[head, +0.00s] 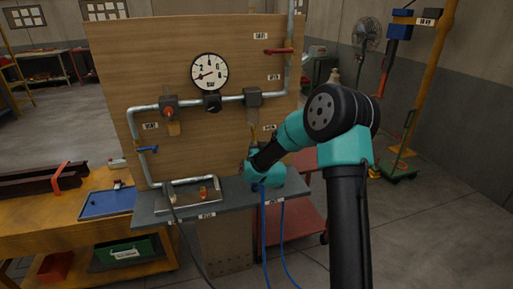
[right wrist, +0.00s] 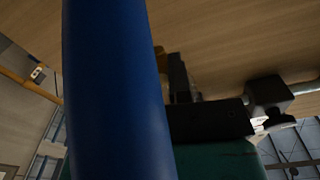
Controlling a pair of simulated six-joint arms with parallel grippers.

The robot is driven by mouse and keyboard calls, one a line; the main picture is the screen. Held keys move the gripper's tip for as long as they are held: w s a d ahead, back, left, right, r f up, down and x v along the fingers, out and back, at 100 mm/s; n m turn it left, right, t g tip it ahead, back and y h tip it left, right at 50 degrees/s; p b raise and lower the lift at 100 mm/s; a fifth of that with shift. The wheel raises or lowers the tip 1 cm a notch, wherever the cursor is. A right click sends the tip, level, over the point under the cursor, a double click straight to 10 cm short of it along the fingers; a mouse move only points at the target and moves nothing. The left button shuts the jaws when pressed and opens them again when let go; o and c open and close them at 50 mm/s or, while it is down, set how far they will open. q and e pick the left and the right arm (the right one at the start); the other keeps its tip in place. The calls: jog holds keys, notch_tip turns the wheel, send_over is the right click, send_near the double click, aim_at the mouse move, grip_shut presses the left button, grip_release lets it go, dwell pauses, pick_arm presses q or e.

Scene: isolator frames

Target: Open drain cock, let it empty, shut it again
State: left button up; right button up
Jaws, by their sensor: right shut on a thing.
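A blue-handled cock (head: 148,149) sits on the left down-pipe of the board, its lever lying roughly level. I cannot tell for certain that it is the drain cock. The pipe below it runs down to a shallow tray (head: 181,209) on the grey shelf. My right gripper (head: 253,143) is low at the board's right side, far right of the blue handle. It is shut on a small brownish thing, mostly hidden. In the right wrist view, dark finger parts (right wrist: 180,80) show beside a brass-coloured bit (right wrist: 160,52). My left gripper is out of view.
A dial gauge (head: 209,72) and a red-handled valve (head: 278,51) are on the board's pipework. Blue hoses (head: 265,235) hang below the shelf. A large blue cylinder (right wrist: 115,90) blocks much of the right wrist view. A workbench with a blue tray (head: 106,203) stands left.

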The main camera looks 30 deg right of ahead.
grip_shut()
jog(key=shift+a, duration=0.1)
jog(key=w+a+r+m, duration=0.1)
jog(key=a+r+m, duration=0.3)
jog(key=m, duration=1.4)
jog(key=shift+w+a+r, duration=0.25)
jog(key=shift+a+r, duration=0.05)
jog(key=shift+r, duration=0.25)
jog(key=o, duration=0.7)
grip_release()
jog(key=shift+c, duration=0.2)
